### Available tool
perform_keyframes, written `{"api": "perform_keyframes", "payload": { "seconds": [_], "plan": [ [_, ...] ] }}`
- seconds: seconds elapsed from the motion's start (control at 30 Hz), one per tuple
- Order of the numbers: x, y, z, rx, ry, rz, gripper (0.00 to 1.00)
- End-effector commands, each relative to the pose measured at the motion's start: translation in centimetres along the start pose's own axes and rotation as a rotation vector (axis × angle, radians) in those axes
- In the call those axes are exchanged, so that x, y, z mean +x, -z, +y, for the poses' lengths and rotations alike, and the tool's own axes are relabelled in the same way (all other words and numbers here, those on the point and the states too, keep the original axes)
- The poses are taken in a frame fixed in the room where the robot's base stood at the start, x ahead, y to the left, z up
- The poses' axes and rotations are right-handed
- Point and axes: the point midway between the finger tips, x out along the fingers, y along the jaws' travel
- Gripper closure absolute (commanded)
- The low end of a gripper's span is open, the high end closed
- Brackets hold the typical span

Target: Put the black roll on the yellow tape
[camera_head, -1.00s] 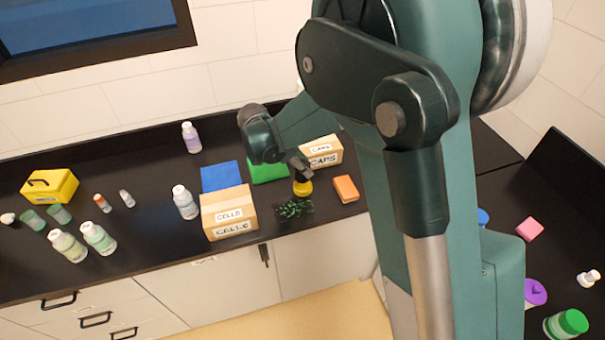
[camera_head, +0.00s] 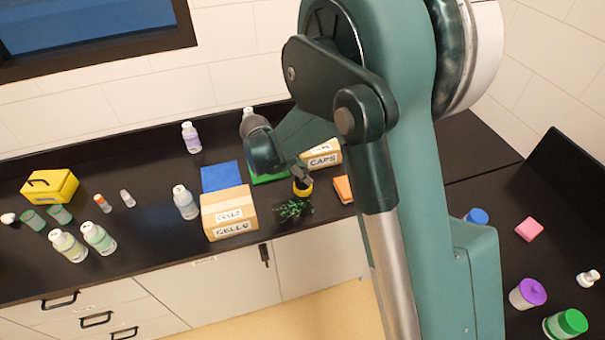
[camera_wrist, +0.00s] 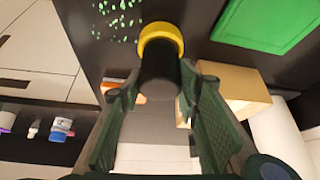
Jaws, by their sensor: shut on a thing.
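The black roll (camera_wrist: 160,76) stands out dark between the two fingers of my gripper (camera_wrist: 160,88) in the wrist view, and my gripper is shut on it. The yellow tape (camera_wrist: 162,37) is a ring right at the roll's far end, lined up with it. I cannot tell whether the roll touches the tape. In the head view the yellow tape (camera_head: 302,192) lies on the black counter, with my gripper (camera_head: 301,179) just above it. The roll is hard to make out there against the dark gripper.
A green mat (camera_head: 268,172), a CAPS box (camera_head: 324,158) and an orange block (camera_head: 343,189) are close by. A CELLS box (camera_head: 229,212) stands to the left. A green speckled patch (camera_head: 292,210) lies in front of the tape. Several bottles stand further left.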

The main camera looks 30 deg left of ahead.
Motion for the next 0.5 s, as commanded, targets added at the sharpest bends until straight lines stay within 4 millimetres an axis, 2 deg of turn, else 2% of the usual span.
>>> {"api": "perform_keyframes", "payload": {
  "seconds": [0.37, 0.4, 0.5],
  "plan": [
    [0.49, -0.28, -0.01, 0.000, 0.000, 0.000, 0.80],
    [0.44, -0.25, -0.02, 0.000, 0.000, 0.000, 0.63],
    [0.40, -0.22, -0.01, 0.000, 0.000, 0.000, 0.52]
  ]
}}
